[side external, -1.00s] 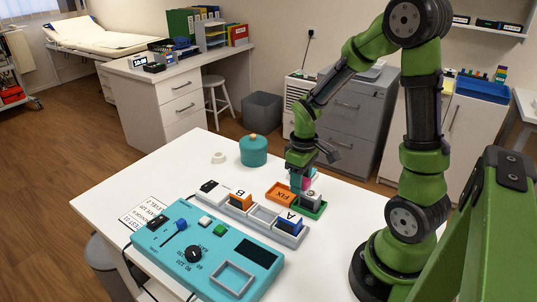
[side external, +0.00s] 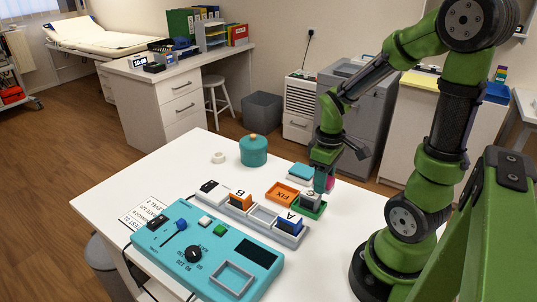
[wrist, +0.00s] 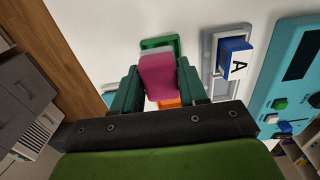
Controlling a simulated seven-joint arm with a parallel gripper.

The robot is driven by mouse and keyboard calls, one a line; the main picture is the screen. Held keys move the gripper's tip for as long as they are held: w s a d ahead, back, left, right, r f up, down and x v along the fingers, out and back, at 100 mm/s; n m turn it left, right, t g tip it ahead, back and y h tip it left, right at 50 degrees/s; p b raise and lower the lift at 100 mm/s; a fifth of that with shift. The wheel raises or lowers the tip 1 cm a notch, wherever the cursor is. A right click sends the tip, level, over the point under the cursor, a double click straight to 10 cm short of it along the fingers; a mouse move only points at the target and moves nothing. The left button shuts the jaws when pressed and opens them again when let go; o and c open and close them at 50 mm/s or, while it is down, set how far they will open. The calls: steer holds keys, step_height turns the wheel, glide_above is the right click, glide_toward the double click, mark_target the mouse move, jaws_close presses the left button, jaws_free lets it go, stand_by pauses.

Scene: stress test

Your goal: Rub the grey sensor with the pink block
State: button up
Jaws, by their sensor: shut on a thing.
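My gripper (side external: 322,186) is shut on the pink block (wrist: 157,75), seen between its two fingers in the wrist view. In the side view only a small part of the pink block (side external: 330,183) shows behind a finger. The grey sensor (side external: 311,198) stands in the green tray (side external: 318,212) on the white table. The gripper is above and just right of the sensor, close to it. I cannot tell whether block and sensor touch.
An orange FIX tray (side external: 280,193) lies left of the green one. A grey rack (side external: 238,208) holds blocks A (side external: 290,222) and B (side external: 240,201). A teal console (side external: 205,258) is in front, a teal pot (side external: 253,150) and a teal-topped pad (side external: 301,171) behind.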

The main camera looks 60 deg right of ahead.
steer(key=shift+r, duration=2.4)
steer(key=shift+f, duration=0.2)
steer(key=shift+f, duration=3.7)
steer(key=shift+w, duration=0.65)
steer(key=shift+c, duration=0.4)
steer(key=shift+w+f, duration=0.15)
steer(key=shift+w, duration=2.35)
steer(key=shift+s, duration=3.1)
steer(key=shift+r, duration=4.05)
